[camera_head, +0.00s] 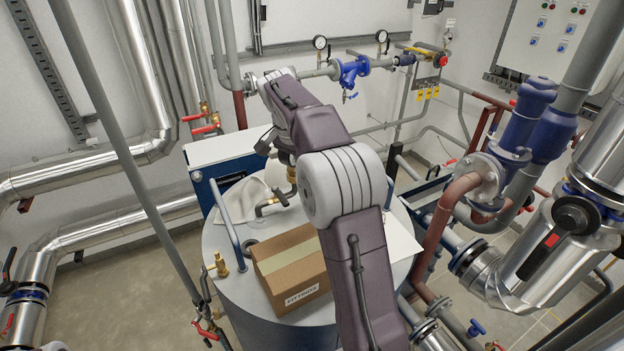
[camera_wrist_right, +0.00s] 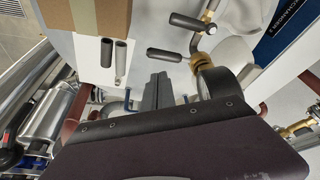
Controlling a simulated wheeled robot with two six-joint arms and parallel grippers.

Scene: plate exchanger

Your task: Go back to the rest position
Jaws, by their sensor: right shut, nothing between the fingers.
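My right arm reaches up from the bottom edge across the middle of the head view. Its gripper (camera_head: 265,143) is partly hidden by the wrist and hangs above the back of the tank top, by the blue cabinet. In the right wrist view the two dark fingers (camera_wrist_right: 158,90) are together, with nothing between them. My left gripper is in neither view.
A grey tank (camera_head: 240,290) bears a cardboard box (camera_head: 290,268), a white cloth (camera_head: 240,200) and a brass fitting with dark handles (camera_head: 277,198). A blue cabinet (camera_head: 205,190) stands behind. Pipes and a blue pump (camera_head: 525,120) crowd the right.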

